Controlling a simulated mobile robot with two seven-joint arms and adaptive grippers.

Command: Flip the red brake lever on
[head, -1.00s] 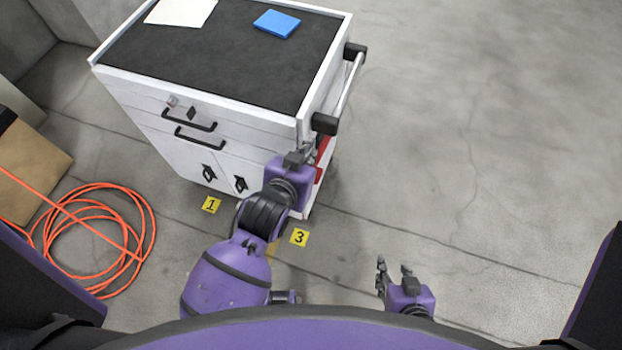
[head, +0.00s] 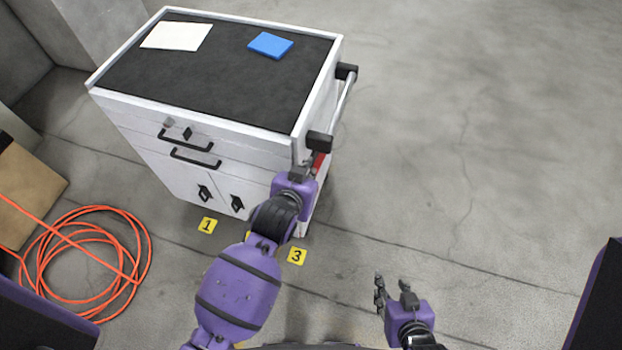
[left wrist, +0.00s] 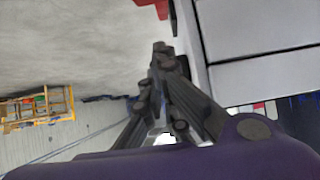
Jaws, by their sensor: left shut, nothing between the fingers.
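A red part (head: 319,162), seemingly the brake lever, shows low on the right side of the white cart (head: 150,140), under the push handle. My left gripper (head: 312,166) is at the cart's front right corner, right beside the red part, and hides some of it. In the left wrist view the left fingers (left wrist: 160,65) are together and empty, along the cart's white wall. A red piece (left wrist: 150,4) shows at that view's top edge, beyond the fingertips. I cannot tell whether they touch or how the lever is set. My right gripper (head: 393,293) is open and empty above the floor.
The push handle (head: 345,100) juts out above my left gripper. An orange cable (head: 90,260) is coiled at left. The floor right of the cart is clear.

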